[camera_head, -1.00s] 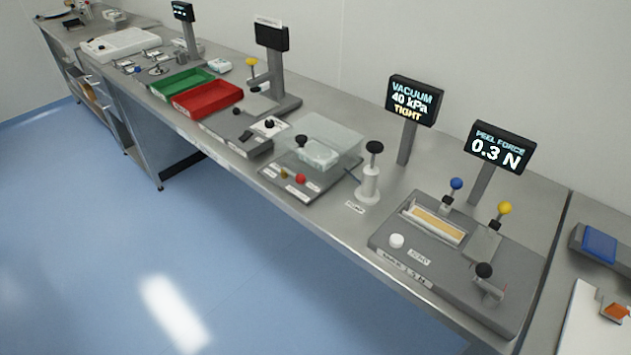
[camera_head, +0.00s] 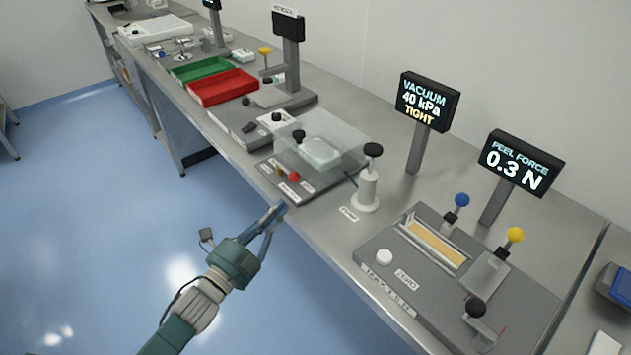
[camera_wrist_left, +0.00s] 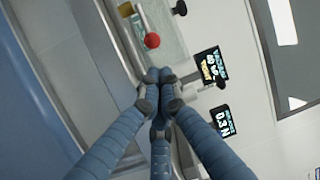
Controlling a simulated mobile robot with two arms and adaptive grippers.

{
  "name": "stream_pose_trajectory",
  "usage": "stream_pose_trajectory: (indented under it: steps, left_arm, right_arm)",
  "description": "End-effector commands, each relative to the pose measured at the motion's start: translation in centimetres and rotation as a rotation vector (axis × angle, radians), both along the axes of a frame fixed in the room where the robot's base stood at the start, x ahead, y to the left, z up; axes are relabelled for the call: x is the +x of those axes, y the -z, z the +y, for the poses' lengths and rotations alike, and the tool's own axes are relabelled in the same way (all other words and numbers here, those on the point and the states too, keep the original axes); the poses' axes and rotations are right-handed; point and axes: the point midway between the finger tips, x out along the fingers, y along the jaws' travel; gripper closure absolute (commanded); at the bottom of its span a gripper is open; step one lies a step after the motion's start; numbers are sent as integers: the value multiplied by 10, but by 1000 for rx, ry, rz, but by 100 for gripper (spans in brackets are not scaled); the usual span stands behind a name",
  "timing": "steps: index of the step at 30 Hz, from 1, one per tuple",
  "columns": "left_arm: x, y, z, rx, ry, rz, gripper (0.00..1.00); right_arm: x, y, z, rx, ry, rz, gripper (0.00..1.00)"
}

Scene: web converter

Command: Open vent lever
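The vacuum unit has a clear box (camera_head: 335,143) on a grey base plate. At the plate's front edge is a red ball knob (camera_head: 294,177), with a small brass-coloured knob (camera_head: 279,169) beside it. I cannot read which label marks the vent lever. The red knob also shows in the left wrist view (camera_wrist_left: 152,41), just beyond the fingertips. My left gripper (camera_head: 279,208) is in front of the bench edge, below the red knob and apart from it. Its blue fingers converge to touching tips (camera_wrist_left: 159,75), with nothing visible between them. My right gripper is not in view.
A white pump with a black knob (camera_head: 372,150) stands right of the box. A vacuum display (camera_head: 426,101) reads 40 kPa TIGHT. The peel-force fixture (camera_head: 405,287) is farther right. Red (camera_head: 222,87) and green trays (camera_head: 202,69) are farther left. Open floor lies in front.

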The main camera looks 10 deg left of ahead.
Motion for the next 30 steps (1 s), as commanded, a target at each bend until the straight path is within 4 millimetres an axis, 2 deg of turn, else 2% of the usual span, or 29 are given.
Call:
stream_pose_trajectory:
  steps: [3,14,30]
  left_arm:
    - [0,-7,-2,8,6,-17,100]
    - [5,-8,-3,5,5,-17,100]
    - [84,-17,-32,5,4,-14,100]
  right_arm:
    - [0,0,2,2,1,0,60]
    - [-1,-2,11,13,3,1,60]
    - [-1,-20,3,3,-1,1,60]
